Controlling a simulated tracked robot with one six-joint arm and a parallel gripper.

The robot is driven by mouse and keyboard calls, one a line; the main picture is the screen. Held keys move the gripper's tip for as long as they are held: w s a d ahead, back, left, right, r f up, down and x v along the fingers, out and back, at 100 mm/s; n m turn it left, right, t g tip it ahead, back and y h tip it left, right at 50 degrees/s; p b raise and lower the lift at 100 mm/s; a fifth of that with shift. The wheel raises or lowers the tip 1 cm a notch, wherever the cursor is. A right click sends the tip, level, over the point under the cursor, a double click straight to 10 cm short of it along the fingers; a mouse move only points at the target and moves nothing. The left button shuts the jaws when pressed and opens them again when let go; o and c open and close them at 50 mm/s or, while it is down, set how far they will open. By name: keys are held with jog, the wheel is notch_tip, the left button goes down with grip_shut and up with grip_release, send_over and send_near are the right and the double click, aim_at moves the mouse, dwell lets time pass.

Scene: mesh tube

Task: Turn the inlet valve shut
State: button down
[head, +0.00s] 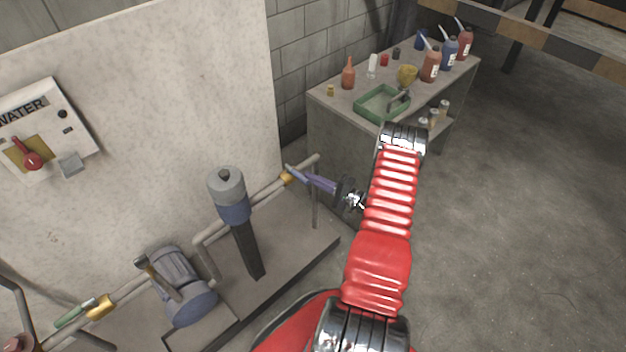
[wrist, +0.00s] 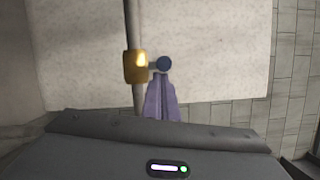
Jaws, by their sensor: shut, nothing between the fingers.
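A brass valve (head: 287,177) with a blue handle (head: 293,170) sits on the pipe beside the wall panel. In the wrist view the brass body (wrist: 135,66) is on the upright-looking pipe, with the round blue handle end (wrist: 164,64) to its right. My gripper (head: 305,177) has purple fingers, shut and empty, with tips close to the blue handle. In the wrist view the fingertips (wrist: 162,76) lie just below the handle end; whether they touch it I cannot tell. Another brass valve (head: 100,305) with a green handle (head: 75,313) is at lower left. No label shows which valve is the inlet.
A grey pump motor (head: 185,285) and a grey-blue cylinder (head: 230,195) stand on the plinth left of my gripper. A WATER box (head: 45,130) with a red switch hangs on the panel. A bench (head: 335,105) with bottles and a green tray stands behind my arm. Floor at right is clear.

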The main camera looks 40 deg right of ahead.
jog(key=s+d+f, duration=0.1)
jog(key=s+d, duration=0.5)
jog(key=s, duration=0.3)
jog(key=shift+s+d+f, duration=0.15)
jog(key=shift+s, duration=0.2)
dwell(0.6)
